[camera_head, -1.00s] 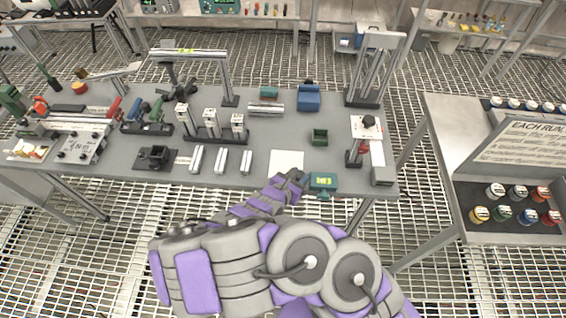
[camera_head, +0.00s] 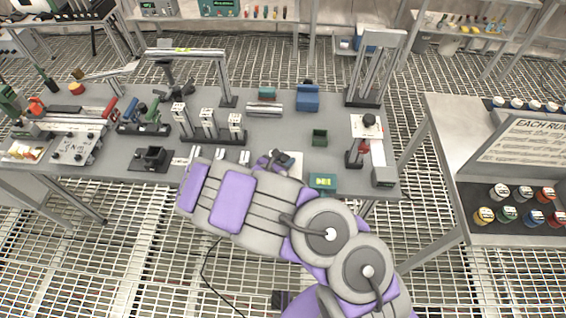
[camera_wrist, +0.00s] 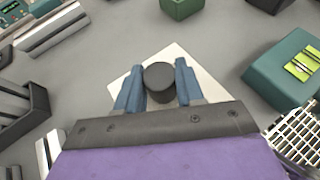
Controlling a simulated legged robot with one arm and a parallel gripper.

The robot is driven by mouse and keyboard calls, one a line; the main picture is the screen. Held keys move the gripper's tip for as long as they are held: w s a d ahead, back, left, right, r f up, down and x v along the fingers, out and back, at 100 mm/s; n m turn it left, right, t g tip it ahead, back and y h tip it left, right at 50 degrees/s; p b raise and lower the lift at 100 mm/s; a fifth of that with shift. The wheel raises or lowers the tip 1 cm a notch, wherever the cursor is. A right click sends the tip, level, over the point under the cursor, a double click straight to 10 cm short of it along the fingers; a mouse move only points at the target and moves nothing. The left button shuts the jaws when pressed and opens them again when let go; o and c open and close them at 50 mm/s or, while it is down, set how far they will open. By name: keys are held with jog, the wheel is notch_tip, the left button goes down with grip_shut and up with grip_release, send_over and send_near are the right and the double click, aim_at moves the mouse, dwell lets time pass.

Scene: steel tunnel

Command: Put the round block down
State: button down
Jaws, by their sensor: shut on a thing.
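The round block (camera_wrist: 160,81) is a dark grey cylinder seen from above in the wrist view. My gripper (camera_wrist: 159,88) is shut on it, with one blue-grey finger on each side. Behind it lies a white square sheet (camera_wrist: 208,87) on the grey table; the block appears over the sheet, but I cannot tell whether it touches it. In the head view my arm covers much of the sheet (camera_head: 297,160), and my gripper (camera_head: 278,160) shows small at the sheet's left part. The block cannot be made out clearly there.
A green box with a yellow-green display (camera_wrist: 295,66) stands right of the sheet. A small green open bin (camera_head: 319,137) is behind it. A dark holder (camera_wrist: 22,108) and metal bars (camera_wrist: 50,30) lie to the left. Bare table (camera_head: 285,133) lies behind the sheet.

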jog(key=shift+d+f, duration=0.2)
jog(key=shift+f, duration=0.05)
jog(key=shift+a, duration=0.15)
jog(key=c, duration=0.9)
grip_release()
jog(key=shift+a+f, duration=0.1)
jog(key=shift+a, duration=0.05)
jog(key=shift+c, duration=0.2)
jog(key=shift+o, duration=1.2)
jog(key=p+v, duration=0.3)
jog(key=v, duration=0.9)
jog(key=shift+p, duration=0.4)
